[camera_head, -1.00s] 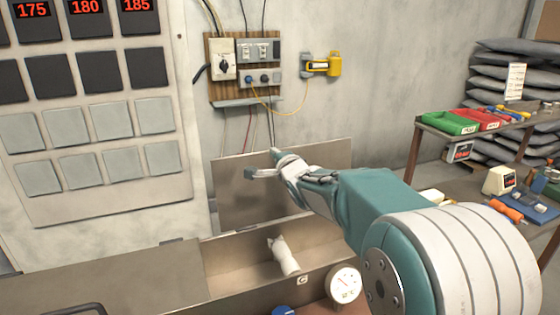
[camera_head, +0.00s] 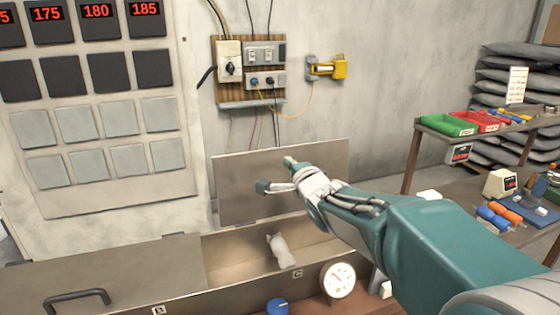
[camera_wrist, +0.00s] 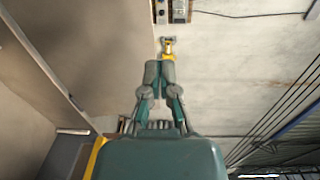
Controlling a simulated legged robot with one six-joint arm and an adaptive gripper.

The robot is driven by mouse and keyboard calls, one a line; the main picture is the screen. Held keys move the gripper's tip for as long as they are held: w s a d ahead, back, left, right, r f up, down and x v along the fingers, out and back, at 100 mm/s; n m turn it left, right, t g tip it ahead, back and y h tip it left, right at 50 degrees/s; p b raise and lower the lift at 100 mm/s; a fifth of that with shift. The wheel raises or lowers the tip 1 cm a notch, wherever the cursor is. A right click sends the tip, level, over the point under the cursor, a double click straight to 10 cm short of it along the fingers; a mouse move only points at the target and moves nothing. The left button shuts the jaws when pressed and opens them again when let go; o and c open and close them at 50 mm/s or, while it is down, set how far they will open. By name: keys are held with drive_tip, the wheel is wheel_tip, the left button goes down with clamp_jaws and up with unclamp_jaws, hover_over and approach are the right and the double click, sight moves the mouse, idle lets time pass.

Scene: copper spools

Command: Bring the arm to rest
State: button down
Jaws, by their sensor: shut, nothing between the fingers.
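My gripper (camera_head: 275,175) is shut and empty. In the head view it hangs in the air before the raised lid of an open metal compartment, with my teal arm reaching in from the lower right. Its fingers also show together in the wrist view (camera_wrist: 160,75), pointing up the picture towards the wall, with nothing held. A white, wrapped-looking object (camera_head: 281,251) lies in the open compartment marked C (camera_head: 230,250), below the gripper and apart from it.
The raised lid (camera_head: 237,190) stands behind the gripper. A closed lid with a handle (camera_head: 77,300) is at lower left. A round gauge (camera_head: 339,280) and blue knob (camera_head: 277,306) are in front. A shelf with a green bin (camera_head: 447,124) stands right.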

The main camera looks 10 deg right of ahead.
drive_tip(key=s+d+f+n+g+h, duration=0.1)
drive_tip(key=s+f+n+g, duration=0.2)
drive_tip(key=s, duration=0.8)
drive_tip(key=s+d+f+n+g+h, duration=0.1)
drive_tip(key=s+f+n+g, duration=0.3)
drive_tip(key=s+n, duration=0.3)
drive_tip(key=s+d+f+n+g+h, duration=0.1)
drive_tip(key=s+f+n+g, duration=0.3)
drive_tip(key=s, duration=1.1)
drive_tip(key=shift+s+d+f+n, duration=0.2)
drive_tip(key=shift+d+f+n, duration=0.4)
drive_tip(key=shift+n, duration=0.3)
